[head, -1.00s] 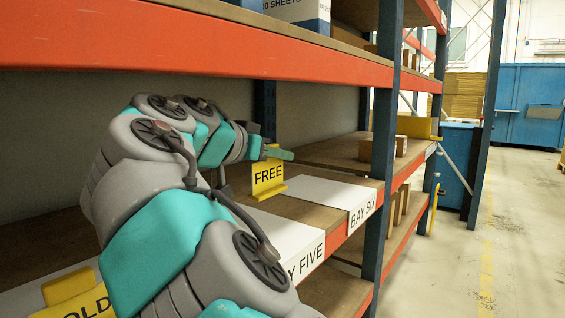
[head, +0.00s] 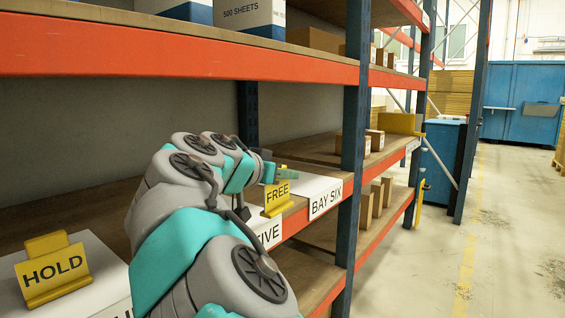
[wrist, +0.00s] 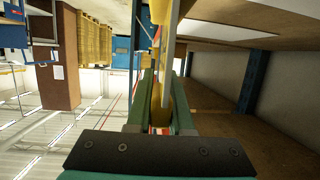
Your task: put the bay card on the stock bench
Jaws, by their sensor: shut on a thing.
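The bay card is a yellow card reading FREE (head: 277,194) with a ledge at its foot, upright in the head view. My gripper (head: 284,174) is shut on its top. The card is at the shelf's front, between the BAY FIVE and BAY SIX labels; I cannot tell whether its foot touches the shelf. In the wrist view the yellow card (wrist: 163,75) shows edge-on between the green fingers. A similar yellow card reading HOLD (head: 54,271) stands on a white board at the lower left. I cannot pick out a stock bench.
Blue rack uprights (head: 353,165) and orange beams (head: 200,58) frame the shelf around my arm. An upper shelf with boxes (head: 250,17) is overhead. Brown boxes (head: 353,146) sit farther along. The aisle floor (head: 505,240) at right is clear.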

